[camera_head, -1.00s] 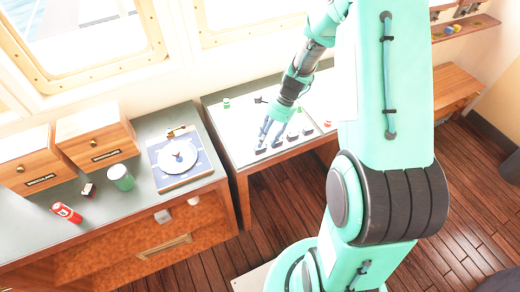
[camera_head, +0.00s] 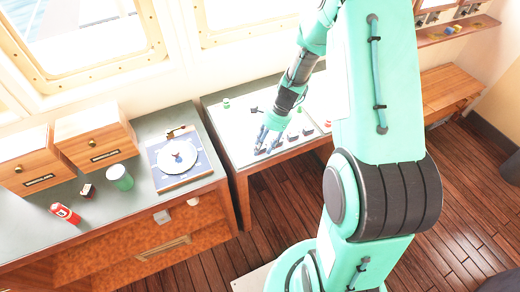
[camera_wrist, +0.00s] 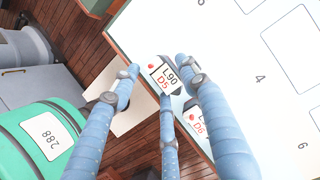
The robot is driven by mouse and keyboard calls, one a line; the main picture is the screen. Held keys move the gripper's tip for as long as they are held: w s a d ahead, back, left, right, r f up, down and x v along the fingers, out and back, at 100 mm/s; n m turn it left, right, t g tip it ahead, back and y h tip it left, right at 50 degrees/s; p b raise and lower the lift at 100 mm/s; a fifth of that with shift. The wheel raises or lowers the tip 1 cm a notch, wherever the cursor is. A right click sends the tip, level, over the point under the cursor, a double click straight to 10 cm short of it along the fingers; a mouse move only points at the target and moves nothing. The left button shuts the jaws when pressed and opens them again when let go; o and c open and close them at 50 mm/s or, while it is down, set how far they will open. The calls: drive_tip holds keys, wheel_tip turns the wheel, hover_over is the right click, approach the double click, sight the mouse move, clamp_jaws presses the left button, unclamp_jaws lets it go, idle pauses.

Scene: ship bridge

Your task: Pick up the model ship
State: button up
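My gripper (camera_head: 263,142) reaches down over the near edge of the white-topped table (camera_head: 235,140). In the wrist view its blue fingers (camera_wrist: 160,78) are spread, with visible gaps between their tips. A small piece with a white label reading L90 D5 (camera_wrist: 164,73) shows between the fingertips. A second labelled piece, D6 (camera_wrist: 196,122), is partly hidden behind the right finger. I cannot tell which small piece is the model ship; no clear ship shape shows.
More small dark and green pieces stand on the white top, including a green one (camera_head: 227,103).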

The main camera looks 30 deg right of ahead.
sight(263, 149)
drive_tip(key=c, duration=0.8)
drive_tip(key=shift+o, duration=0.2)
drive_tip(key=shift+r, duration=0.1)
drive_tip(key=shift+r, duration=0.8)
wheel_tip(263, 149, up, 2)
drive_tip(key=shift+s+p, duration=0.15)
drive_tip(key=shift+p, duration=0.25)
drive_tip(key=s+a+r, duration=0.1)
drive_tip(key=s+a, duration=0.1)
drive_tip(key=s, duration=1.3)
drive_tip(key=shift+s+a+p, duration=0.25)
drive_tip(key=shift+a+p, duration=0.05)
drive_tip(key=shift+p, duration=0.1)
drive_tip(key=shift+r, duration=0.1)
